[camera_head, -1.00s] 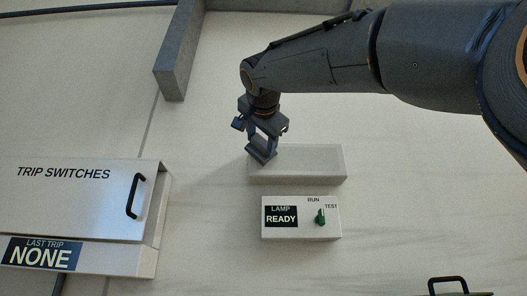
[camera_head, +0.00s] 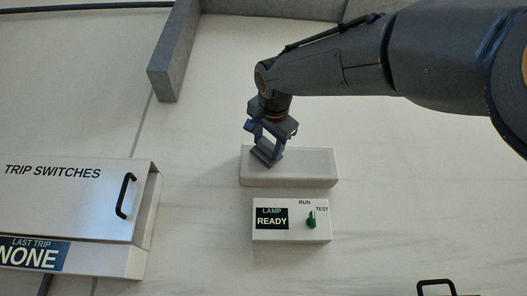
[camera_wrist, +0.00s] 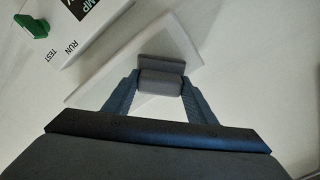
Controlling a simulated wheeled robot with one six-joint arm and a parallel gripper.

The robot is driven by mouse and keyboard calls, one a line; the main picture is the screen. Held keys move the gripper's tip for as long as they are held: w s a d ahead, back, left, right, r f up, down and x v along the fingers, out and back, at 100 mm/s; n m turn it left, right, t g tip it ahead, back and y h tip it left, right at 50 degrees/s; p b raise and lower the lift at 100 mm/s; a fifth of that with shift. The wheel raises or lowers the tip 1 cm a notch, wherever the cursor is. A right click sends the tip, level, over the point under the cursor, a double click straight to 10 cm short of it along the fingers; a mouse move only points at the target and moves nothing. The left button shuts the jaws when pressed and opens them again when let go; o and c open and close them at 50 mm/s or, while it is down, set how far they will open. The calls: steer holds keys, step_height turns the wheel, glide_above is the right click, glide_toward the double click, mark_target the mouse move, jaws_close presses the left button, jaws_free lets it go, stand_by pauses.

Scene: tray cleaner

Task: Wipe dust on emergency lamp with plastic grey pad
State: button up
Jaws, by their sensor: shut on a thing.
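The emergency lamp (camera_head: 312,168) is a long pale box on the wall. It also shows in the wrist view (camera_wrist: 98,90) as a pale, slanted block. My gripper (camera_head: 266,155) is at the left part of the lamp in the head view. In the wrist view my gripper (camera_wrist: 160,88) is shut on the grey pad (camera_wrist: 161,70), a small block between the fingertips. The pad overlaps the lamp's face there; whether it touches cannot be told. No dust can be made out on the lamp.
A panel (camera_head: 291,234) reading LAMP READY, with a green RUN/TEST knob (camera_head: 311,220), sits just below the lamp. A TRIP SWITCHES box (camera_head: 70,200) with a black handle is at the left. A grey duct (camera_head: 172,55) runs above. Wall right of the lamp is clear.

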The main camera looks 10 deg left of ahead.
steer(key=shift+w, duration=0.15)
steer(key=shift+s+a, duration=0.2)
steer(key=shift+a, duration=0.8)
steer(key=shift+s+a, duration=0.2)
steer(key=shift+a, duration=0.8)
steer(key=shift+f, duration=0.1)
steer(key=shift+b+v, duration=1.2)
steer(key=shift+v, duration=1.75)
steer(key=shift+b+v, duration=0.55)
steer(key=shift+v, duration=0.95)
